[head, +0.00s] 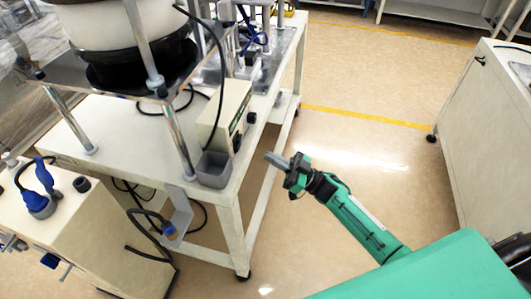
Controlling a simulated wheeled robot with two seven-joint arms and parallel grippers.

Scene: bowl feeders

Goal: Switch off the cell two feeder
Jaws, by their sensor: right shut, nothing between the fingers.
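A cream feeder control box (222,115) stands on the white table under the bowl feeder (105,30). Its narrow right side carries dark knobs and a panel, too small to read. My right gripper (273,157) is shut and empty, in the air just right of the table edge, apart from the box and pointing toward it. My left gripper is out of view. No label naming cell two can be read.
A cream cabinet (90,240) stands at lower left and another cabinet (490,130) at right. Black cables loop around the feeder. The floor (340,120) between table and right cabinet is clear.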

